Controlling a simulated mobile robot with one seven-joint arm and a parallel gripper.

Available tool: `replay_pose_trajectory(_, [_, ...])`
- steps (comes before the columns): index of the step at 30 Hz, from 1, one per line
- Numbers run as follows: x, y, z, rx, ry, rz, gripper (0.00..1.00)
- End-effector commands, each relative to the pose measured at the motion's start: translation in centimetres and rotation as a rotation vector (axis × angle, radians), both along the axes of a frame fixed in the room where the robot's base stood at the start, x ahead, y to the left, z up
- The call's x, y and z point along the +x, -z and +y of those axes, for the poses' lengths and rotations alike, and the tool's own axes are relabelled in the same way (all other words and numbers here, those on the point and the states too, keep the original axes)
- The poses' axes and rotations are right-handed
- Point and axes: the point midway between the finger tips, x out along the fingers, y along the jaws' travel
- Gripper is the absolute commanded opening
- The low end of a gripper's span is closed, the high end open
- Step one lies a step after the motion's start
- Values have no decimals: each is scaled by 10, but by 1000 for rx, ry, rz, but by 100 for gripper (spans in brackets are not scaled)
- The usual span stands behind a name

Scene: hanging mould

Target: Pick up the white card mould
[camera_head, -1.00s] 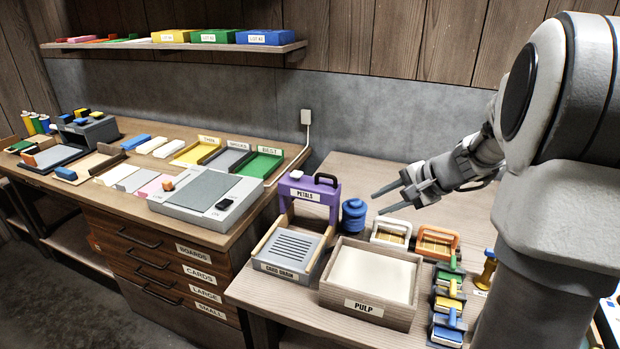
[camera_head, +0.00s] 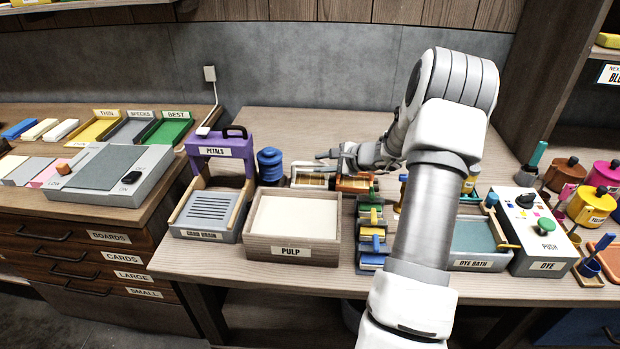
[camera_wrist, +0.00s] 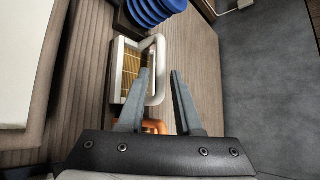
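The white card mould (camera_head: 309,171) is a small white frame with a yellowish panel, lying on the table behind the pulp box. In the wrist view the white mould (camera_wrist: 127,72) shows its rounded white handle at the right side. My gripper (camera_head: 324,160) is open and empty, at or just above the white mould in the head view. In the wrist view my gripper (camera_wrist: 160,72) has its fingers pointing towards the mould, with part of the handle seen between them. I cannot tell how far above the handle they are. The left finger covers part of the mould.
An orange mould (camera_head: 355,185) lies just to the right, partly under my gripper. A blue ribbed pot (camera_head: 270,165) stands to the left. The pulp box (camera_head: 333,252) is in front. The purple petals stand (camera_head: 245,151) is further left. Bare table lies behind.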

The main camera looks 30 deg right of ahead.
Motion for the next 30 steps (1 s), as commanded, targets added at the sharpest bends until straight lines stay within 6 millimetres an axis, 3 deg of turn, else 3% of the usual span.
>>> replay_pose_trajectory(3, [15,10,5,1,-1,0,34])
replay_pose_trajectory(11, [30,20,9,1,-1,0,34])
replay_pose_trajectory(19, [64,41,19,-1,-2,0,34])
replay_pose_trajectory(29, [70,44,20,-1,0,0,34])
replay_pose_trajectory(30, [69,44,20,-1,0,0,26])
